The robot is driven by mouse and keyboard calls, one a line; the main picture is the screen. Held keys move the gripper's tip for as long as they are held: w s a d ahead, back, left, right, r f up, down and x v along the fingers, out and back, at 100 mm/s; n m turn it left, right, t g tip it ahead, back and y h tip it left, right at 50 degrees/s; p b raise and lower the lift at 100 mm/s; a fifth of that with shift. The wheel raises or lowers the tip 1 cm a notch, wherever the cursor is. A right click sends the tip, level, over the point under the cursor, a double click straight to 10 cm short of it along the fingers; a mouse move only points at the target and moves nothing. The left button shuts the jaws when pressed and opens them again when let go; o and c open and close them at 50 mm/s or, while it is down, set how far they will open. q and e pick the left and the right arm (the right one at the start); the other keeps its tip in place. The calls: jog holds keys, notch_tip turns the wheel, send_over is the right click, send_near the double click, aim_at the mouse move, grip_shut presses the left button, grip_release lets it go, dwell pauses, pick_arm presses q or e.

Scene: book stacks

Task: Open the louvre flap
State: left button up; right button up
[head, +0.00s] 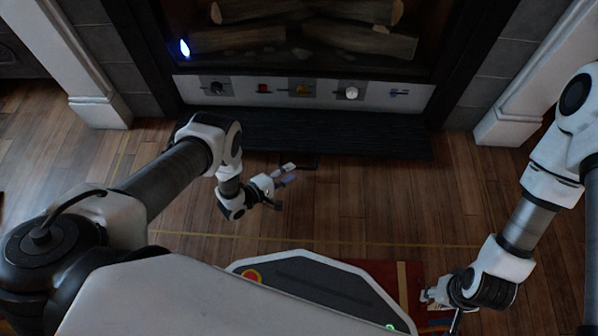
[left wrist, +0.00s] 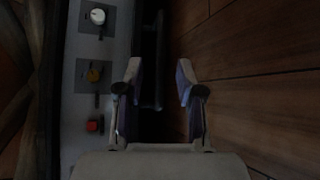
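The louvre flap (head: 345,136) is a dark, slatted panel low on the fireplace, below the pale control strip. It looks shut, though the dark picture makes this hard to tell. A thin dark bar (head: 311,166) shows at its lower edge, like a handle. In the left wrist view a dark bar (left wrist: 158,62) lies ahead of and between the fingertips. My left gripper (head: 288,175) is open and empty, close in front of the flap; its spread fingers show in the left wrist view (left wrist: 159,75). My right gripper (head: 440,306) appears open and empty, low at the right.
The control strip (head: 378,94) carries several knobs and switches above the flap. Logs (head: 360,40) lie in the firebox behind. White pillars (head: 98,108) flank the fireplace. A red rug (head: 412,282) lies by my right gripper. The wooden floor (head: 375,200) before the flap is clear.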

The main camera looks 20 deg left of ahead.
aim_at(299, 167)
pick_arm(q)
jog(key=b+x, duration=0.2)
jog(key=x, duration=0.3)
jog(key=shift+f, duration=0.1)
pick_arm(e)
notch_tip(299, 167, down, 2)
jog(key=shift+f, duration=0.2)
pick_arm(q)
grip_shut()
jog(key=shift+w+r+n+g+p, duration=0.15)
jog(key=shift+r+n+g+p, duration=0.1)
jog(key=shift+r+p, duration=0.55)
jog(key=shift+w+r+n+g+p, duration=0.2)
jog(key=shift+r+p, duration=0.25)
jog(key=shift+r, duration=0.65)
jog(key=shift+f, duration=0.15)
pick_arm(e)
notch_tip(299, 167, up, 2)
pick_arm(q)
grip_release()
jog(key=shift+s+a, duration=0.1)
jog(key=shift+s, duration=0.05)
jog(key=v, duration=1.1)
jog(key=shift+s+r, duration=0.3)
